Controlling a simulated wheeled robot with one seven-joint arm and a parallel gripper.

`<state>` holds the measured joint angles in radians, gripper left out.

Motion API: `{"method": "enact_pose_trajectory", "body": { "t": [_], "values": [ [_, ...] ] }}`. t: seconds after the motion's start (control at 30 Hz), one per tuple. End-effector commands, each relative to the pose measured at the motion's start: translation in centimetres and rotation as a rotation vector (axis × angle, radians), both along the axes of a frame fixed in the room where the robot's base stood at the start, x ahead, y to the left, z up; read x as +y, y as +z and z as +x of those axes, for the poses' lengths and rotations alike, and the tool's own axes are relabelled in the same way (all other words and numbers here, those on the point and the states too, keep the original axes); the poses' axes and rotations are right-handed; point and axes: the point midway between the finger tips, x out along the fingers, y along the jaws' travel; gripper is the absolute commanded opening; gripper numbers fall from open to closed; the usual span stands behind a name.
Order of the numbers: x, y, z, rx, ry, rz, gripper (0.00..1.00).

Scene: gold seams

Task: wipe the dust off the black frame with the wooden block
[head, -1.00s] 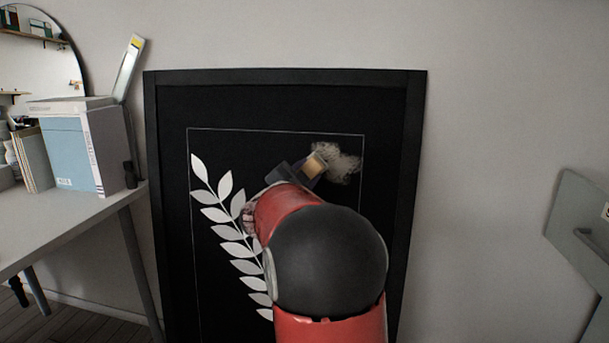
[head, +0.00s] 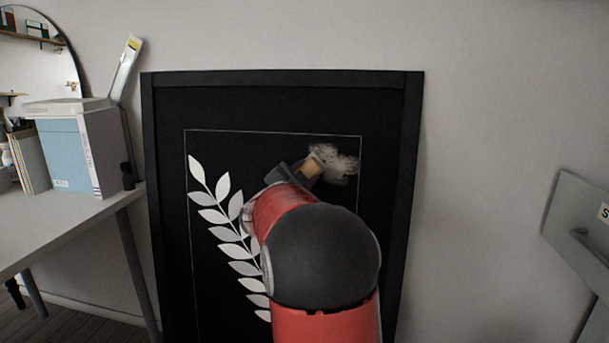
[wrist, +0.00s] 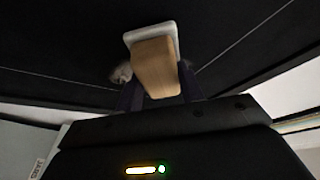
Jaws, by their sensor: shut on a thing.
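The black frame (head: 412,130) leans upright against the wall and holds a black picture with a white leaf branch. A pale, fuzzy patch of dust (head: 343,166) lies on the picture's upper right. My gripper (head: 306,174) is shut on the wooden block (head: 313,165), at the left edge of the dust. In the wrist view the block (wrist: 155,68) sits between the fingers with a white pad (wrist: 150,33) at its far end, close to the dark surface. Some dust (wrist: 121,73) shows left of the block there. I cannot tell whether the pad touches the surface.
A grey desk (head: 60,228) with blue and white binders (head: 72,150) stands at the left, near the frame. A grey panel with a handle (head: 585,235) is at the right edge. Bare wall (head: 490,120) lies right of the frame.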

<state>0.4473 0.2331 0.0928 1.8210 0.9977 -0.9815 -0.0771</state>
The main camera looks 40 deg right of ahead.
Motion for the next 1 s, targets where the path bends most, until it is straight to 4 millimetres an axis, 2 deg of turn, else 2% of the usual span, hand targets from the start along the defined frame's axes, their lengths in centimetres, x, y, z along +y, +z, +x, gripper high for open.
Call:
{"method": "enact_pose_trajectory", "body": {
  "t": [0.63, 1.0],
  "values": [
    [-0.9, -0.2, 0.7, 0.0, 0.0, 0.0, 0.13],
    [-2.4, -0.3, -1.3, -0.001, -0.001, -0.001, 0.13]
  ]
}}
